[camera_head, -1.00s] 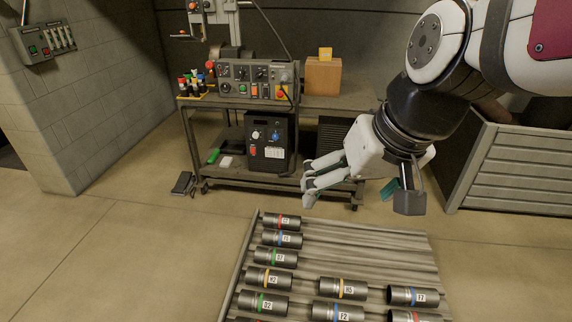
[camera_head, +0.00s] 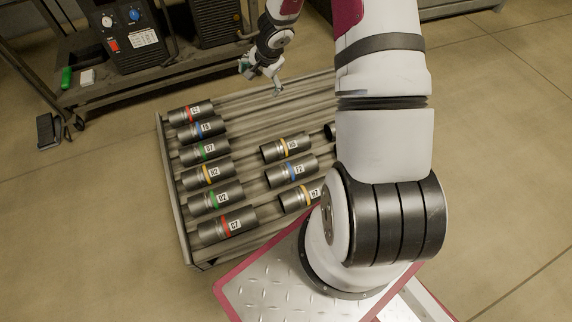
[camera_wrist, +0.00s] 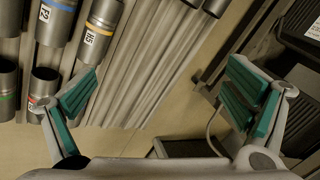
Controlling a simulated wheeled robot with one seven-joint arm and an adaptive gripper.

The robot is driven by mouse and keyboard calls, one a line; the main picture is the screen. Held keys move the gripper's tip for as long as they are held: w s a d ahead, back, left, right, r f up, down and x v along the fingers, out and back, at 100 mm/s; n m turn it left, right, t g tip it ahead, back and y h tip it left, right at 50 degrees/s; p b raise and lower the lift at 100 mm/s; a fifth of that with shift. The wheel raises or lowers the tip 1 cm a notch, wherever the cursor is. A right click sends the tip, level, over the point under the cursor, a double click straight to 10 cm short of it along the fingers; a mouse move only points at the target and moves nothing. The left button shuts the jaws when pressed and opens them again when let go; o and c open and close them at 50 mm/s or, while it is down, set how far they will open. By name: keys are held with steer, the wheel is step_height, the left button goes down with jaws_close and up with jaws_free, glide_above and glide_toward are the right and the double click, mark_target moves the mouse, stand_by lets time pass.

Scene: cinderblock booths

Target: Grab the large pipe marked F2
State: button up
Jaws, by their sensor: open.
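The large pipe marked F2 (camera_head: 284,172) is a dark metal cylinder with a blue band and a white label. It lies in the second column of the grooved rack (camera_head: 255,110), between a yellow-banded pipe behind it and another in front. In the wrist view, pipe F2 (camera_wrist: 56,24) is partly cut off at the upper left. My gripper (camera_head: 261,80) is open and empty, above the rack's far edge, apart from the pipe. In the wrist view its fingers (camera_wrist: 165,95) are spread wide, with bare rack rails and floor between them.
A left column of several banded pipes (camera_head: 205,152) fills the rack's left side. The yellow-banded pipe H5 (camera_wrist: 101,17) lies beside F2. My arm hides the rack's right side. A dark equipment cart (camera_head: 100,93) stands behind the rack. The rack's far middle grooves are bare.

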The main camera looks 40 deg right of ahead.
steer(key=s+d+f+m+g+b, duration=0.1)
steer(key=s+d+f, duration=0.1)
steer(key=f, duration=0.5)
steer(key=s+d+f+m+g+b, duration=0.1)
steer(key=s+f+m+b, duration=0.1)
steer(key=f, duration=0.5)
steer(key=m+g+b, duration=0.3)
glide_above(292, 164)
step_height(292, 164, down, 15)
step_height(292, 164, down, 7)
steer(key=b, duration=0.2)
steer(key=shift+r+b, duration=0.1)
steer(key=shift+b, duration=0.3)
steer(key=shift+f, duration=0.55)
steer(key=shift+s+a+f+b, duration=0.15)
steer(key=shift+f+b, duration=0.8)
steer(key=shift+f, duration=0.4)
steer(key=shift+s+a+f+b, duration=0.15)
steer(key=shift+f+b, duration=0.75)
steer(key=shift+f, duration=0.45)
steer(key=shift+r, duration=0.1)
steer(key=shift+c, duration=0.6)
steer(key=c, duration=1.8)
steer(key=shift+w, duration=0.1)
steer(key=shift+c, duration=0.6)
